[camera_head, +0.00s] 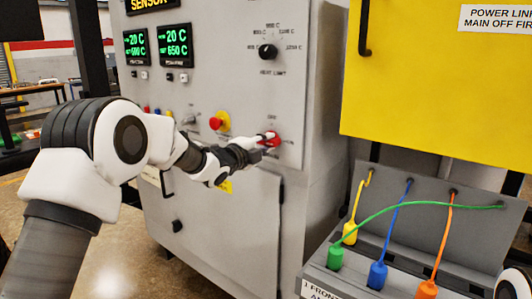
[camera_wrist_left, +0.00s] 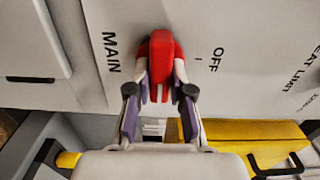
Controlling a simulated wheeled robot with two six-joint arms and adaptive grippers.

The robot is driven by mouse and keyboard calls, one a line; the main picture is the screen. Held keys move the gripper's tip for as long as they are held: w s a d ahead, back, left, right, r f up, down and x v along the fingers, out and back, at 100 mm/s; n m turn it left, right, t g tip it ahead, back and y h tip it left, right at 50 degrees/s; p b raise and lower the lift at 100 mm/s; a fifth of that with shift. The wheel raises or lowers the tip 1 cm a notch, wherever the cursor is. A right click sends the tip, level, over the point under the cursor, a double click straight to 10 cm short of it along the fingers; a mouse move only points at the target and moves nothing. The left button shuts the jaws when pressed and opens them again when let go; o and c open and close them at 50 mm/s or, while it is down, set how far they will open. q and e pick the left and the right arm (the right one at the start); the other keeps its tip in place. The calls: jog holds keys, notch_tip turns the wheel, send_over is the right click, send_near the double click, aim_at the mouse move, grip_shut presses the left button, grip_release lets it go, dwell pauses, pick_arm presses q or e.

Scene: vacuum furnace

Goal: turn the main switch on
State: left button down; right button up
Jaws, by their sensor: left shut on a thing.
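The red main switch (camera_head: 271,139) is on the grey furnace front, below the heat limit knob. It also shows in the left wrist view (camera_wrist_left: 161,52), between the words MAIN and OFF. There its handle runs up and down the picture, while the OFF mark lies to its right, so the handle does not point at OFF. My left gripper (camera_head: 262,143) is shut on the handle, with a finger on each side (camera_wrist_left: 161,88). The gripper hides part of the panel around the switch. My right gripper is not in view.
A red and yellow emergency button (camera_head: 219,121) sits left of the switch. The black heat limit knob (camera_head: 268,51) is above. A yellow cabinet (camera_head: 430,90) and a grey box with coloured cables (camera_head: 400,240) stand at the right.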

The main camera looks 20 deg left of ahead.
pick_arm(q)
jog(key=shift+f+m, duration=0.2)
jog(key=shift+m, duration=0.1)
jog(key=shift+d, duration=0.1)
jog(key=c, duration=1.1)
grip_release()
jog(key=shift+o, duration=0.3)
jog(key=shift+s+d+r, duration=0.1)
jog(key=shift+s, duration=0.05)
jog(key=shift+s+a, duration=0.35)
jog(key=v, duration=1.1)
jog(key=shift+d, duration=0.2)
jog(key=shift+s, duration=0.1)
